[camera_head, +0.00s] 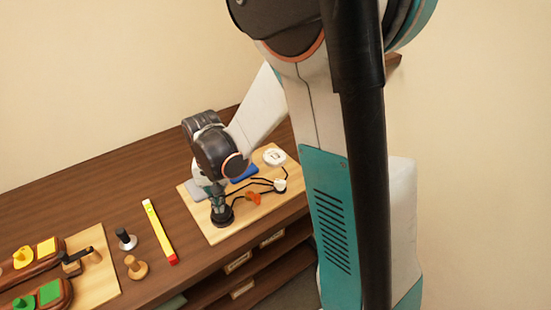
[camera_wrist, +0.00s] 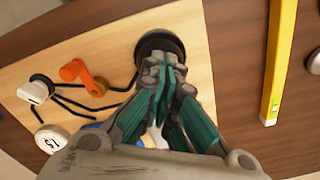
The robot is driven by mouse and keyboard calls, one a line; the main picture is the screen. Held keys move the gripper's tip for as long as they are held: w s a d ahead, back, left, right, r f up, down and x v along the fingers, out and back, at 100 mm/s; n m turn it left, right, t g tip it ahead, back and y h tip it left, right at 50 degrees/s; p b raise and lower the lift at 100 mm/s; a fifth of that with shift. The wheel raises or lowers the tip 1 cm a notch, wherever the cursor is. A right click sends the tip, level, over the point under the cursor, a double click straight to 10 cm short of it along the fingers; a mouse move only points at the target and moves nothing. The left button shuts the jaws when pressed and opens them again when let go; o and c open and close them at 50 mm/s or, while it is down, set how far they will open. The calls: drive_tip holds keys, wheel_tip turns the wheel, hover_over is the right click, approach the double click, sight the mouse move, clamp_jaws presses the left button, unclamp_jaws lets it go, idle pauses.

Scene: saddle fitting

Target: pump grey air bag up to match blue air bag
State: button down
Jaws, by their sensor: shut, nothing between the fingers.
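My gripper (camera_head: 219,201) points down with its fingers shut and empty, just above the black round pump (camera_head: 222,217). In the wrist view the closed fingertips (camera_wrist: 165,66) overlap the pump (camera_wrist: 158,40), and I cannot tell if they touch it. The grey air bag (camera_head: 195,194) shows partly behind my gripper in the head view. The blue air bag (camera_head: 243,175) lies further back, partly covered by my arm. An orange lever (camera_wrist: 80,73), a white tap (camera_wrist: 35,92) and a white round gauge (camera_wrist: 51,139) sit on the board with black hoses.
The light wooden board (camera_head: 266,212) lies on a dark brown bench. A yellow bar with a red end (camera_head: 157,228) lies left of it. Two knobbed pieces (camera_head: 125,239) and another board with yellow and green parts (camera_head: 95,285) stand further left. Shelves are below the bench edge.

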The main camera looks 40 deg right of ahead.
drive_tip(key=shift+f+b, duration=0.8)
drive_tip(key=shift+f, duration=0.25)
drive_tip(key=shift+r, duration=0.25)
drive_tip(key=shift+r+p, duration=1.35)
drive_tip(key=shift+r, duration=0.4)
drive_tip(key=shift+r+p, duration=1.75)
drive_tip(key=shift+r, duration=0.7)
